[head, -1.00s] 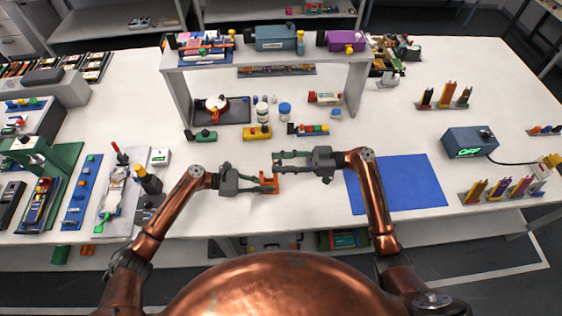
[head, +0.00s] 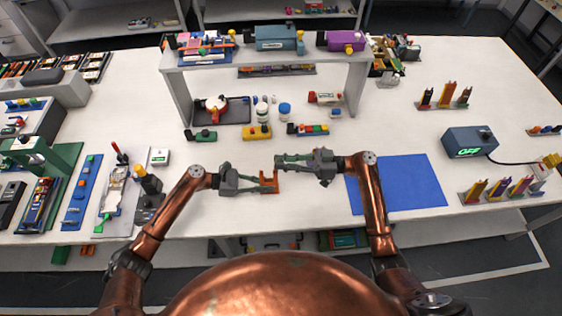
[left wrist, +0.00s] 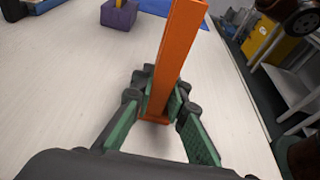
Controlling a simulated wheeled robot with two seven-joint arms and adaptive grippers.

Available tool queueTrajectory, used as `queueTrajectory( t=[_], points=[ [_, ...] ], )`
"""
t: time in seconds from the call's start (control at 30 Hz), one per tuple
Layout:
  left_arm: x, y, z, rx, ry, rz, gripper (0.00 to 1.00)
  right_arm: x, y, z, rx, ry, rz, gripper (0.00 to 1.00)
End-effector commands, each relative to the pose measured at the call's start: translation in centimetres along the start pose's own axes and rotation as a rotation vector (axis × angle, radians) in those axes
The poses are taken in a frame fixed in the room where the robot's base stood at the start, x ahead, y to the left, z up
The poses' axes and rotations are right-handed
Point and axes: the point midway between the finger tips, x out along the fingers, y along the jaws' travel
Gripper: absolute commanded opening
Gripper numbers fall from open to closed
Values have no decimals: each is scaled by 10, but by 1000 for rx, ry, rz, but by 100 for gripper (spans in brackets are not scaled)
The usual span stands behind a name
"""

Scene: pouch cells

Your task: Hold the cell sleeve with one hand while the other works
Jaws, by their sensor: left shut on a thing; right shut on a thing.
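The orange cell sleeve (head: 275,180) is in my left gripper (head: 267,183), just above or at the table's front middle; I cannot tell its height. In the left wrist view the sleeve (left wrist: 178,55) rises as a long bar between the green finger pads of my left gripper (left wrist: 160,100), which are shut on it. My right gripper (head: 279,162) is just beyond the sleeve in the head view, its fingers pointing left. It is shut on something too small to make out. A purple-grey block (left wrist: 118,16) with a yellow part shows beyond in the left wrist view.
A blue mat (head: 410,185) lies right of my right gripper. Behind are a yellow block (head: 257,132), a green block (head: 201,135) and a shelf (head: 355,88) carrying tools. A tester box (head: 470,142) stands at right. The white table is clear around the grippers.

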Motion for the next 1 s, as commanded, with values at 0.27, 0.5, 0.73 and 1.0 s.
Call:
queueTrajectory(
  t=[0.27, 0.5, 0.73, 1.0],
  points=[
    [0, 0, -1, 0, 1, 2, 0, -14, 2, 6, 15, 270, -39, 0],
    [-1, 1, -1, 0, 1, 2, 0, -18, 2, 7, 12, 339, -51, 0],
    [-1, 1, -1, 0, 1, 3, 0, -18, 2, 7, 12, 338, -51, 0],
    [-1, 1, -1, 0, 1, 2, 0, -18, 2, 7, 11, 337, -51, 32]
  ],
)
